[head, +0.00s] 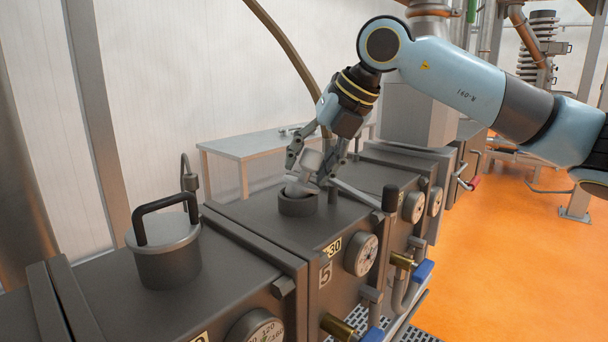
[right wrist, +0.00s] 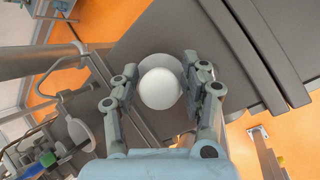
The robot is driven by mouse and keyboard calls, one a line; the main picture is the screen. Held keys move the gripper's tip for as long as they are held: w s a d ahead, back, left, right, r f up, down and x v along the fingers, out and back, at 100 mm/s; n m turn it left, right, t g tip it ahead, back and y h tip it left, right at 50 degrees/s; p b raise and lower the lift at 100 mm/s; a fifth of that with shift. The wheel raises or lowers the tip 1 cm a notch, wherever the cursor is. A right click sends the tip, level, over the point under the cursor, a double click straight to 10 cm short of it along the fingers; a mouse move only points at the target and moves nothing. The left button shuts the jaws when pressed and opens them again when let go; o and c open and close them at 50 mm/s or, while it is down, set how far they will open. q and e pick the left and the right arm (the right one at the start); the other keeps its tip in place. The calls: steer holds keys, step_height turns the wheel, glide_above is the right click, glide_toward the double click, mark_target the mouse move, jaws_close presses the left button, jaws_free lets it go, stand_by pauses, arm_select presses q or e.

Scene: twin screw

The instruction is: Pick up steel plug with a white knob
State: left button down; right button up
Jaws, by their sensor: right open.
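The steel plug with a white knob (head: 309,160) sits at the dark round collar (head: 297,205) on top of the machine block and looks tilted in the head view. In the right wrist view the knob (right wrist: 161,88) is a pale round disc between the two fingers. My right gripper (head: 313,172) points down over the plug, open, with one finger on each side of the knob. I cannot tell whether a finger touches it. The plug's lower part is partly hidden by the fingers and the collar. My left gripper is not in view.
A dark-handled lidded pot (head: 167,252) stands on the block at the front left. Gauges (head: 361,254) and blue-handled valves (head: 423,271) line the block's side. A grey table (head: 240,146) stands behind.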

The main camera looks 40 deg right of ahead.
jaws_close()
steer(key=shift+r, duration=0.15)
steer(key=shift+r, duration=0.2)
step_height(320, 180, up, 4)
steer(key=shift+w+f+b, duration=0.1)
steer(key=shift+f+b, duration=0.05)
steer(key=shift+b, duration=0.55)
steer(key=s+d+r+b, duration=0.6)
steer(key=d+b, duration=0.3)
steer(key=b, duration=0.6)
steer(key=shift+s+r, duration=0.35)
steer(key=shift+s, duration=0.5)
